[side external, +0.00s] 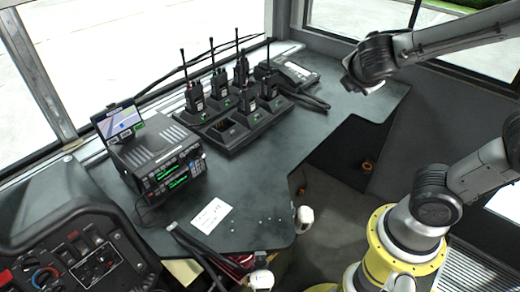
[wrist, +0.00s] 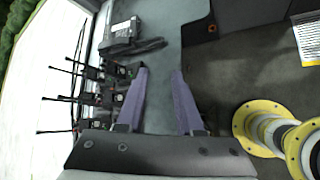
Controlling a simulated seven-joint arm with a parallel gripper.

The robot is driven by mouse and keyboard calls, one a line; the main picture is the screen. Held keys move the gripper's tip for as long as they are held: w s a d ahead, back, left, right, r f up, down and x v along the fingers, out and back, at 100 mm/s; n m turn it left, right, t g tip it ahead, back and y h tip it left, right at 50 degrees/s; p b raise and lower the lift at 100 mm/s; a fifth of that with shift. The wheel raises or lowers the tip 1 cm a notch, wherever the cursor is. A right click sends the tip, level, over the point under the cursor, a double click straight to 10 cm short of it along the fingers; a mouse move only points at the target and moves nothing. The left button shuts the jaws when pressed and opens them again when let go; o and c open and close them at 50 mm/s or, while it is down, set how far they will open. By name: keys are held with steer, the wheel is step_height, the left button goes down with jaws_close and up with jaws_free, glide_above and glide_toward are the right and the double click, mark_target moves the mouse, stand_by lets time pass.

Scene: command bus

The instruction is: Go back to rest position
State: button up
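My gripper (side external: 362,86) is at the upper right of the side external view, raised near the far right end of the dark desk (side external: 265,180). In the wrist view my gripper (wrist: 160,72) shows two purple fingers set apart with a clear gap and nothing between them. The desk surface and the grey floor show beyond the fingertips. The fingers are too small to make out clearly in the side external view.
Several handheld radios (side external: 246,96) stand in a black charger (side external: 232,132); one front slot looks empty. A desk phone (side external: 295,72) stands behind. A radio unit (side external: 160,158) with a tilted screen (side external: 122,122) is left. A white card (side external: 212,215) lies in front. The desk's middle is clear.

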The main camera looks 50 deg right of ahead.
steer(key=s+a+f+m+y, duration=0.1)
steer(key=s+a+m+y, duration=0.25)
steer(key=s+m, duration=0.5)
steer(key=a+m+y, duration=0.5)
steer(key=a+m, duration=0.1)
steer(key=a, duration=0.2)
steer(key=shift+s+f+t, duration=0.25)
steer(key=shift+f+t, duration=0.05)
steer(key=shift+f, duration=0.15)
